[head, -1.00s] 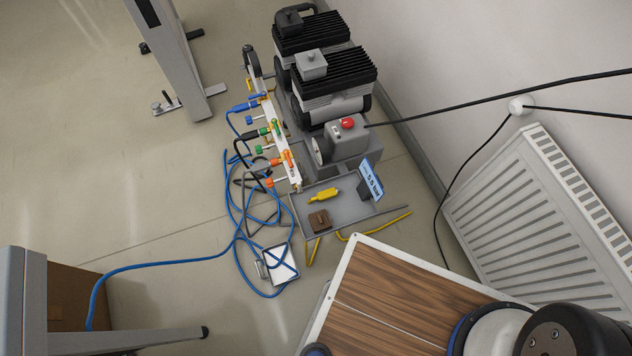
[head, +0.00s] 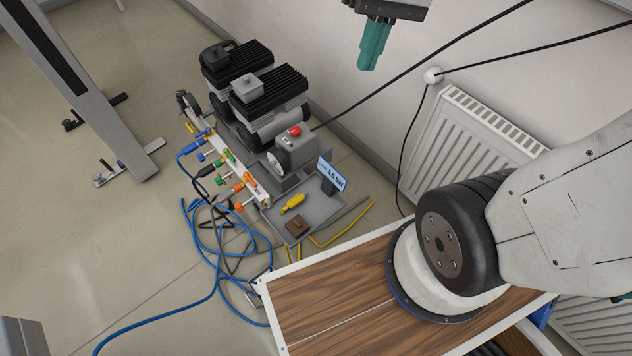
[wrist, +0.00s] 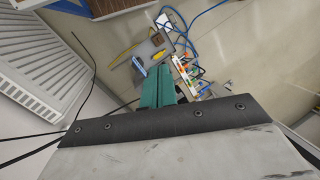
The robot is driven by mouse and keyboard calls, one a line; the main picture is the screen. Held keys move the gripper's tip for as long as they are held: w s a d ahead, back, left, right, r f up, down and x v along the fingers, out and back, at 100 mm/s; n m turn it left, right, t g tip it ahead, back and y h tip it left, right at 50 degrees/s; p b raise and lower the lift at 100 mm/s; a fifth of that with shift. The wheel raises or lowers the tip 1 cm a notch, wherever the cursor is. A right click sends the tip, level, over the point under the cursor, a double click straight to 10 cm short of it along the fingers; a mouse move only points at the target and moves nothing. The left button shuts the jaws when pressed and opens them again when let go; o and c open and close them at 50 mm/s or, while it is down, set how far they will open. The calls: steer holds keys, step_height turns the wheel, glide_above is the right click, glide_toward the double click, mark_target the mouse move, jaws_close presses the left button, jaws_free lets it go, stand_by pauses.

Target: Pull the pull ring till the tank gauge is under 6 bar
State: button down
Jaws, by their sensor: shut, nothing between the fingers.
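My gripper (head: 370,66) hangs at the top of the head view with its teal fingers together and empty, apart from the compressor (head: 265,100). Its fingers also show in the wrist view (wrist: 157,76). The compressor stands on the floor by the wall. A round dial (head: 275,163) sits on its grey box with a red knob (head: 295,131). A small blue display (head: 330,174) seems to read 5.5 bar. I cannot make out the pull ring at this size.
A manifold (head: 225,165) with coloured valves and tangled blue and black hoses lies left of the compressor. A grey tray (head: 318,208) holds a yellow tool and a brown block. A radiator (head: 465,135) and hanging black cables are at the right.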

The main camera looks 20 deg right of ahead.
steer(key=w+d+f+m+y, duration=0.35)
steer(key=w+f+y, duration=0.45)
steer(key=w+f, duration=1.2)
steer(key=w+d+f+m+t+y, duration=0.1)
steer(key=w+d+f+t+y, duration=0.15)
steer(key=f, duration=0.75)
steer(key=w+d+f+m+t+y, duration=0.1)
steer(key=w+d+f+m, duration=0.15)
steer(key=f, duration=0.75)
steer(key=s+d+f+m+t+h, duration=0.1)
steer(key=s+f+m+t, duration=0.25)
steer(key=f, duration=1.05)
steer(key=s+d+f+m+t+h, duration=0.15)
steer(key=s+f+t, duration=0.3)
steer(key=f, duration=1.05)
steer(key=shift+m+y, duration=0.3)
steer(key=x, duration=1)
steer(key=shift+s+a+f, duration=0.1)
steer(key=shift+s+a, duration=0.1)
steer(key=shift+a, duration=0.35)
